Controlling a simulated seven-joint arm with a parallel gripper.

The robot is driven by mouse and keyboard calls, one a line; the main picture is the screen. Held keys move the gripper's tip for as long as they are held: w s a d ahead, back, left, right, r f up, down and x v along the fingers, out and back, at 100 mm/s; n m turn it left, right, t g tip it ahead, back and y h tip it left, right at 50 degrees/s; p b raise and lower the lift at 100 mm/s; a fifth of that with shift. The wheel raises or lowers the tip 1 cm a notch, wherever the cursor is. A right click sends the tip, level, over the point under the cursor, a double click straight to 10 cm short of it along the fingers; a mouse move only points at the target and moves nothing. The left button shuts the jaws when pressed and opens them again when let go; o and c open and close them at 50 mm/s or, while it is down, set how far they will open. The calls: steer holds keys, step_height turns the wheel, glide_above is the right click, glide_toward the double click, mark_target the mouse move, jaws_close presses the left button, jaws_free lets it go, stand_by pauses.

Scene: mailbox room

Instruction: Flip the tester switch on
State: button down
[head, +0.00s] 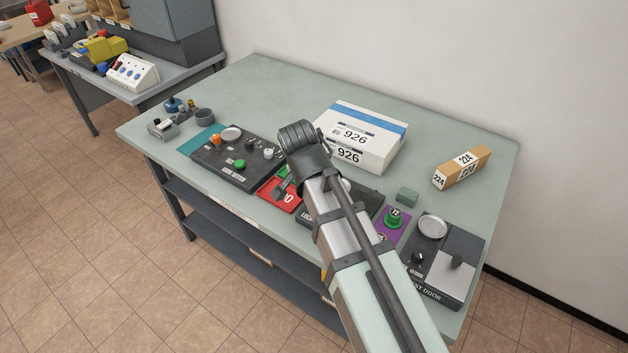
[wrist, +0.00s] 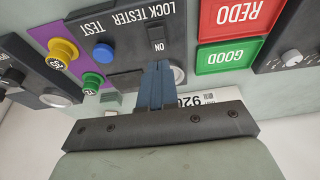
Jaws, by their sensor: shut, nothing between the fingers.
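The dark lock tester panel (wrist: 120,58) fills the middle of the wrist view, with its lettering upside down. It bears a blue button (wrist: 103,53) beside the word TEST and a small ON label (wrist: 157,45). My gripper (wrist: 157,64) is shut and empty, its fingertips over the panel just below the ON label. The switch itself is not clearly visible; the fingers cover that spot. I cannot tell whether they touch it. In the head view, my arm hides most of the tester (head: 364,196).
A red REDO tray (wrist: 238,17) and a green GOOD tray (wrist: 226,57) lie beside the tester. A purple plate with knobs (head: 393,221) is on its other side. A white 926 box (head: 375,150) and a tan 224 box (head: 461,168) stand behind on the workbench (head: 250,85).

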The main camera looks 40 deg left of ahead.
steer(key=shift+x, duration=2.7)
steer(key=shift+w+f, duration=0.15)
steer(key=shift+g, duration=0.3)
steer(key=shift+s, duration=0.95)
